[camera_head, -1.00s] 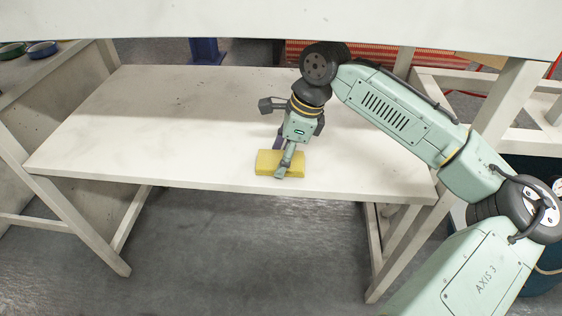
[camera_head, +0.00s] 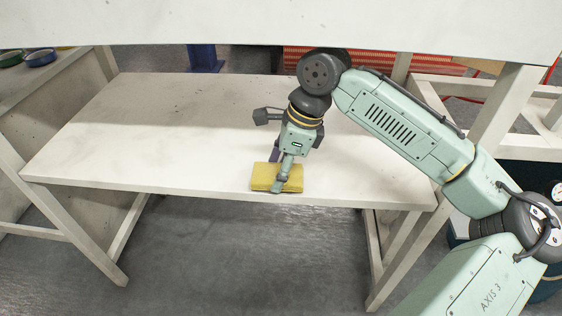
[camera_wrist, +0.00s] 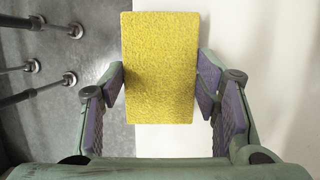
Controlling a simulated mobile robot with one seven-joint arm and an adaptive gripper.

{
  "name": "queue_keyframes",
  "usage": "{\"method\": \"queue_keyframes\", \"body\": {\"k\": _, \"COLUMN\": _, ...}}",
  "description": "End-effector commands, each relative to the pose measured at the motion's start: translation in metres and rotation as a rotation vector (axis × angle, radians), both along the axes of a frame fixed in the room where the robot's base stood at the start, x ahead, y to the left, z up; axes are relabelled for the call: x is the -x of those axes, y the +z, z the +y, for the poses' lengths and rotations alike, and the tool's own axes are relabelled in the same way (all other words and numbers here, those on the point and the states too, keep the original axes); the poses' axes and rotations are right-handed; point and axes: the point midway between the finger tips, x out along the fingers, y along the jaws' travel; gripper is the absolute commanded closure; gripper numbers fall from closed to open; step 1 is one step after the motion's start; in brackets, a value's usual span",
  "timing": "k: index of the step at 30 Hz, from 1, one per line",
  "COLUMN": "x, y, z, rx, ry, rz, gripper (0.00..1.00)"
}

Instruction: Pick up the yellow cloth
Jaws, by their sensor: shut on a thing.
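The yellow cloth (camera_head: 264,176) is a flat, folded-looking rectangular block at the front edge of the white table. My gripper (camera_head: 284,180) points down over it from above, with a finger in front of the cloth in the head view. In the wrist view the cloth (camera_wrist: 160,70) stands between the two purple-padded fingers of my gripper (camera_wrist: 160,88), which are closed on its left and right sides. Whether the cloth touches the table top is hard to tell.
The white table (camera_head: 130,130) is otherwise bare, with free room to the left and behind. A white surface (camera_head: 280,20) spans the top of the head view above it. Rolls of tape (camera_head: 40,57) lie on a side bench at the upper left.

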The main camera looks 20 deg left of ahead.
Motion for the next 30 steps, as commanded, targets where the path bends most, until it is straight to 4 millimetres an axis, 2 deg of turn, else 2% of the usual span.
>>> {"method": "queue_keyframes", "body": {"k": 6, "x": 0.052, "y": -0.002, "z": -0.015, "rx": -0.001, "ry": 0.003, "rz": -0.002, "gripper": 0.68}}
{"method": "queue_keyframes", "body": {"k": 15, "x": 0.115, "y": -0.001, "z": -0.034, "rx": 0.000, "ry": 0.001, "rz": -0.003, "gripper": 0.68}}
{"method": "queue_keyframes", "body": {"k": 21, "x": 0.136, "y": 0.000, "z": -0.039, "rx": 0.000, "ry": 0.000, "rz": -0.001, "gripper": 0.68}}
{"method": "queue_keyframes", "body": {"k": 30, "x": 0.141, "y": 0.000, "z": -0.041, "rx": 0.000, "ry": -0.001, "rz": 0.000, "gripper": 0.68}}
